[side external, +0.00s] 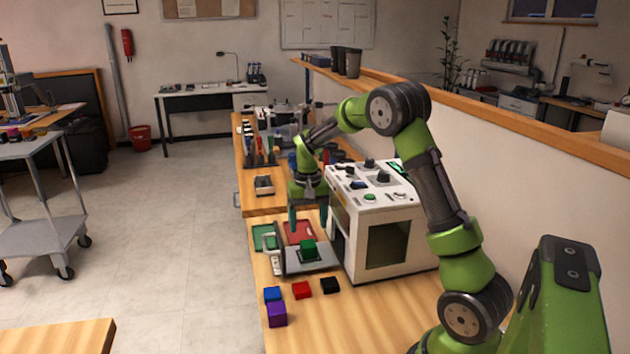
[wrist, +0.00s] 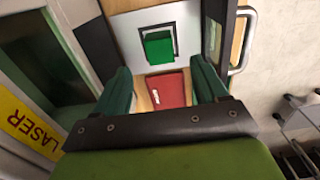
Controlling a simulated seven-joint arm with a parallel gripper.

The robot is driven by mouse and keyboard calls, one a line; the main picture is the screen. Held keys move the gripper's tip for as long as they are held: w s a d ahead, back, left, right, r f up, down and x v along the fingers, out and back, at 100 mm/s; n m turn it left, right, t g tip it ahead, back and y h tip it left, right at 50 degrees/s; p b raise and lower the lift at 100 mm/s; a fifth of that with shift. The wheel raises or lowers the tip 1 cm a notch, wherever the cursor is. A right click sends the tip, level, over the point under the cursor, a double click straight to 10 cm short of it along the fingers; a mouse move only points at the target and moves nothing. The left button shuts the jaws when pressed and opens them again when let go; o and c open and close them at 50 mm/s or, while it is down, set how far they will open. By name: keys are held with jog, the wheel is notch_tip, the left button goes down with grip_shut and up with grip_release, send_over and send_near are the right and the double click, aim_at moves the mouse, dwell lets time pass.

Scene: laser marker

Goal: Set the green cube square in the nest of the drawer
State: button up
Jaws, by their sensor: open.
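The green cube (side external: 309,249) stands on the pale plate of the open drawer (side external: 325,262), at the dark square nest. My gripper (side external: 293,222) is open and empty, above and behind the cube in the side view. In the wrist view its two green fingers (wrist: 163,78) are wide apart, with the cube beyond them, untouched.
The white laser marker (side external: 380,215) stands right beside the drawer. A red tray (side external: 299,231) and a green tray (side external: 264,238) lie behind it. Blue (side external: 272,293), red (side external: 301,290), black (side external: 329,285) and purple (side external: 277,314) cubes sit in front on the bench.

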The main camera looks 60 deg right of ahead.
aim_at(308, 244)
jog(key=s+a+r+n+t, duration=0.2)
jog(key=s+a+r+t, duration=0.35)
jog(key=a+r, duration=0.85)
jog(key=s+a+n+t+y, duration=0.1)
jog(key=s+a+n+y, duration=0.1)
jog(key=s+a, duration=0.7)
jog(key=s+n, duration=0.1)
jog(key=s, duration=0.2)
jog(key=shift+t, duration=0.35)
jog(key=shift+r, duration=0.1)
